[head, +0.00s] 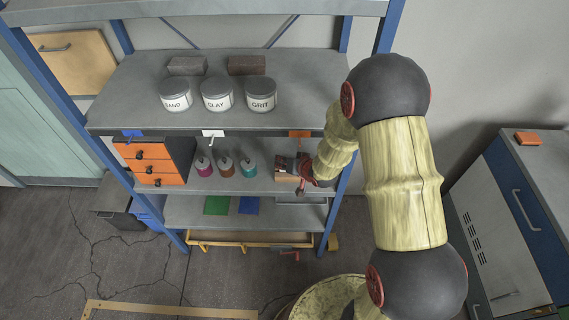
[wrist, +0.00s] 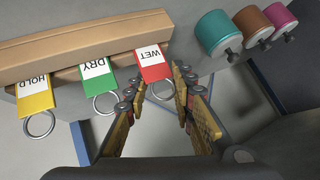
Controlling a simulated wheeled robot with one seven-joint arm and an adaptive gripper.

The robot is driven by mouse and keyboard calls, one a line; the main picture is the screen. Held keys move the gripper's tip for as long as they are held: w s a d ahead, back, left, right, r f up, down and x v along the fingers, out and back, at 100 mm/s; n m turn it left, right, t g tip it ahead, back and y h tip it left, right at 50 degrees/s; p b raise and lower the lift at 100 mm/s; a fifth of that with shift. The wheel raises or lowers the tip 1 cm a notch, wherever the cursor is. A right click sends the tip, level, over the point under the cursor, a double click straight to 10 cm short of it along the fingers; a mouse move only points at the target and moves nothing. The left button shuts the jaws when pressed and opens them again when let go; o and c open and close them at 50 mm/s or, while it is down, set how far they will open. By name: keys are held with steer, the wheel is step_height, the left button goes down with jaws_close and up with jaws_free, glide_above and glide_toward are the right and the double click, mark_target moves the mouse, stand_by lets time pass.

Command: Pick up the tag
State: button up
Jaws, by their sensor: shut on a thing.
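A red tag marked WET (wrist: 150,62) with a metal ring (wrist: 163,90) hangs at the right end of a wooden block (wrist: 90,48) in the wrist view. A green DRY tag (wrist: 97,81) and a yellow HOLD tag (wrist: 36,94) hang beside it, each with its own ring. My gripper (wrist: 157,95) has its fingers on either side of the red tag's ring and lower end, shut on it. In the head view my gripper (head: 304,168) is at the right end of the middle shelf and hides much of the block and tags.
Magenta (head: 204,167), brown (head: 225,167) and teal (head: 249,167) bottles stand left of my gripper. A blue shelf post (head: 338,205) rises at the right. Orange drawers (head: 158,164) stand further left.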

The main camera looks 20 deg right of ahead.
step_height(320, 180, up, 3)
steer(key=shift+s+d+r+p, duration=0.1)
steer(key=shift+p, duration=0.5)
steer(key=d+p+v, duration=0.1)
steer(key=p+v, duration=0.1)
steer(key=v, duration=0.6)
steer(key=d+f+p+v, duration=0.1)
steer(key=d+p+v, duration=0.1)
steer(key=v, duration=0.6)
steer(key=shift+s+d+f+p, duration=0.15)
steer(key=shift+d+f+p, duration=0.15)
steer(key=shift+p, duration=0.35)
